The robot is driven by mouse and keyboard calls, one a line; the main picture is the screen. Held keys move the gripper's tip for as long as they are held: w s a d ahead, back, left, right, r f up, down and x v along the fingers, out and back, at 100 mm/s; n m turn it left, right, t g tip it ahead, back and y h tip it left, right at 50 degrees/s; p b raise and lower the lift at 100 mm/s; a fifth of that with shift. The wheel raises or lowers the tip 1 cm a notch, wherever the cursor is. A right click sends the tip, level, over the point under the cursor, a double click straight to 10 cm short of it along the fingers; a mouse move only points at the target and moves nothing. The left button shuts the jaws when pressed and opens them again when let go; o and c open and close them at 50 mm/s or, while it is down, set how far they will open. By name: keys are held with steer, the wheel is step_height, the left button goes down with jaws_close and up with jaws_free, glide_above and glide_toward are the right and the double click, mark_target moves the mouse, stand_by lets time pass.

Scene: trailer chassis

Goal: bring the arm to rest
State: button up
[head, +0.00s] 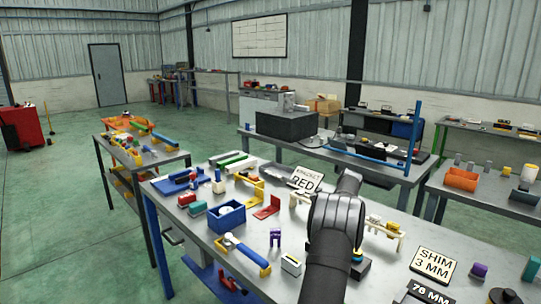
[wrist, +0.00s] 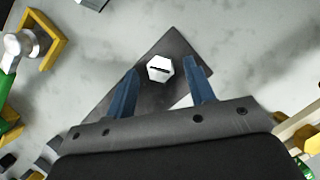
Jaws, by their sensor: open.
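My arm (head: 335,235) reaches out over the near grey workbench (head: 390,268) in the head view, and its dark wrist hides the fingers there. In the wrist view my gripper (wrist: 161,73) is open, with two blue fingers spread apart. A white hexagonal piece with a dark slot (wrist: 159,68) shows in the gap between the fingertips, over a dark grey angular plate (wrist: 140,95). I see no finger touching the white piece. The height between fingers and bench cannot be told.
A yellow bracket (wrist: 58,40) lies at the upper left of the wrist view. In the head view, a blue box (head: 226,217), a red bracket (head: 267,207) and a "SHIM 3 MM" sign (head: 434,262) stand around my arm.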

steer(key=v, duration=1.2)
steer(key=x, duration=1.1)
steer(key=shift+a+f, duration=0.15)
steer(key=shift+f, duration=0.1)
steer(key=shift+a+f, duration=0.1)
steer(key=shift+f, duration=0.15)
steer(key=n, duration=0.2)
steer(key=n+g+h, duration=0.1)
steer(key=n, duration=0.2)
steer(key=shift+w+g, duration=0.2)
steer(key=shift+g, duration=0.1)
steer(key=n+g+h, duration=0.1)
steer(key=n, duration=0.3)
steer(key=shift+w+a, duration=0.1)
steer(key=shift+a, duration=0.1)
steer(key=n+h, duration=0.1)
steer(key=n, duration=0.3)
steer(key=shift+a+r+g+h, duration=0.1)
steer(key=shift+a+g+h, duration=0.1)
steer(key=shift+g+h, duration=0.2)
steer(key=n, duration=0.2)
steer(key=n+h, duration=0.1)
steer(key=n, duration=0.1)
steer(key=shift+a+n+h, duration=0.15)
steer(key=shift+n+h, duration=0.15)
